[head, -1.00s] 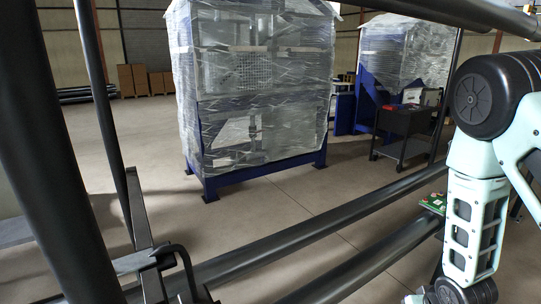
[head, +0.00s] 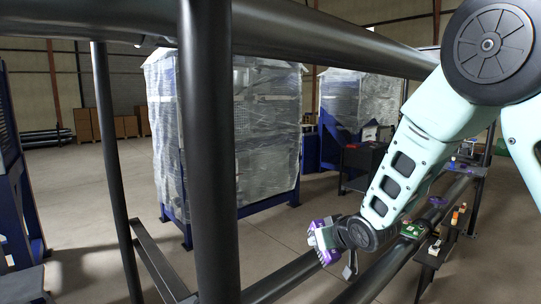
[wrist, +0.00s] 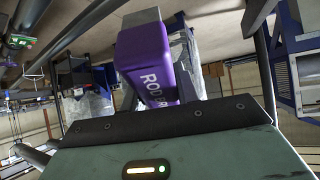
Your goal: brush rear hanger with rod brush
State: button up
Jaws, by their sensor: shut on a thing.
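My gripper (head: 334,238) is at the end of my pale green arm, low in the middle of the head view, above the lower pipes. It is shut on the rod brush (head: 319,240), a purple and white block. The brush also shows in the wrist view (wrist: 148,62), purple with the partly covered lettering "ROD BR". Its bristles cannot be made out. I cannot tell which part is the rear hanger; no hanger is clearly distinguishable in either view.
A thick black post (head: 208,150) stands close in front, left of my gripper. A large black pipe (head: 310,32) crosses overhead. Lower pipes (head: 375,280) run below my arm, with a green item (head: 411,231) beside it. Small items sit on a dark shelf (head: 432,252) at right. Wrapped machines (head: 265,130) stand behind.

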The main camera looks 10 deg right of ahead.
jog(key=w+a+r+n+t+y+p, duration=0.1)
jog(key=a+r+t+y, duration=0.15)
jog(key=r, duration=0.75)
jog(key=w+a+r+n+t+y+p, duration=0.1)
jog(key=a+r+y+p, duration=0.15)
jog(key=r, duration=0.75)
jog(key=s+a+r+n+y+p, duration=0.1)
jog(key=s+a+r+y, duration=0.2)
jog(key=r, duration=1)
jog(key=s+a+r+n+y+p, duration=0.2)
jog(key=s+r, duration=0.3)
jog(key=r, duration=0.8)
jog(key=s+a+r+n+y+p, duration=0.1)
jog(key=s+a+r+y, duration=0.3)
jog(key=r, duration=0.9)
jog(key=shift+s+a+r+n+y, duration=0.3)
jog(key=shift+s+n+y, duration=0.1)
jog(key=shift+s+n, duration=0.25)
jog(key=w+a, duration=0.4)
jog(key=a, duration=0.1)
jog(key=shift+w+a, duration=0.15)
jog(key=shift+w, duration=0.1)
jog(key=shift+f, duration=0.1)
jog(key=shift+w+a, duration=0.35)
jog(key=shift+w, duration=0.15)
